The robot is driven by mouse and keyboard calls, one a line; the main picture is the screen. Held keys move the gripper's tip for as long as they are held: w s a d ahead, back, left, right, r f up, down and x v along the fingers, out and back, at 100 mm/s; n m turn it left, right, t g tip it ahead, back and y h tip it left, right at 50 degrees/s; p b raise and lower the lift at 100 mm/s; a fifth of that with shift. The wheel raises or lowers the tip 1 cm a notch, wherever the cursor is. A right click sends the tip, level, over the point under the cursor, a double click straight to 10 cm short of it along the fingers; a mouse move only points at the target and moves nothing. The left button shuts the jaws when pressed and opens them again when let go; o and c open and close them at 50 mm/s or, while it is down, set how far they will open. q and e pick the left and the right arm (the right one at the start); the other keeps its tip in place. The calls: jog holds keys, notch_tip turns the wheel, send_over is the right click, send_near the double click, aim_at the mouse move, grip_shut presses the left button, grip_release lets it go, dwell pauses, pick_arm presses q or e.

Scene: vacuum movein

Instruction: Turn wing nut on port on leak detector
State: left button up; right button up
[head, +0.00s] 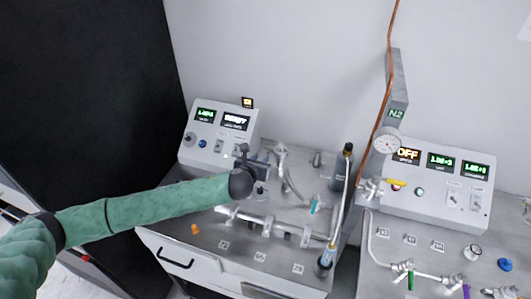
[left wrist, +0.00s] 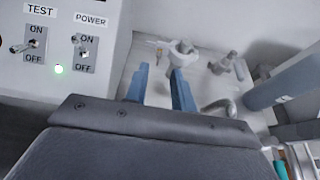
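The leak detector (head: 219,134) is a white box with lit displays on the left of the bench. It also shows in the left wrist view as a panel (left wrist: 62,62) with TEST and POWER switches and a lit green light. A grey metal port fitting with a clamp (left wrist: 184,50) stands on the bench beside the panel; I cannot clearly make out the wing nut's wings. My left gripper (head: 261,160) is in front of the detector. In the left wrist view its two blue fingers (left wrist: 160,70) are apart, empty, with the fitting just beyond the right fingertip. My right gripper is out of view.
A second metal fitting (left wrist: 224,63) stands to the right. A dark cylinder (head: 338,172) and a metal pipe run (head: 268,222) are close by. Another white console (head: 435,185) with a gauge (head: 387,141) stands at the right. A small orange piece (head: 195,229) lies near the front left.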

aim_at(268, 153)
pick_arm(q)
jog(key=p+x, duration=0.3)
jog(key=x, duration=0.4)
grip_shut()
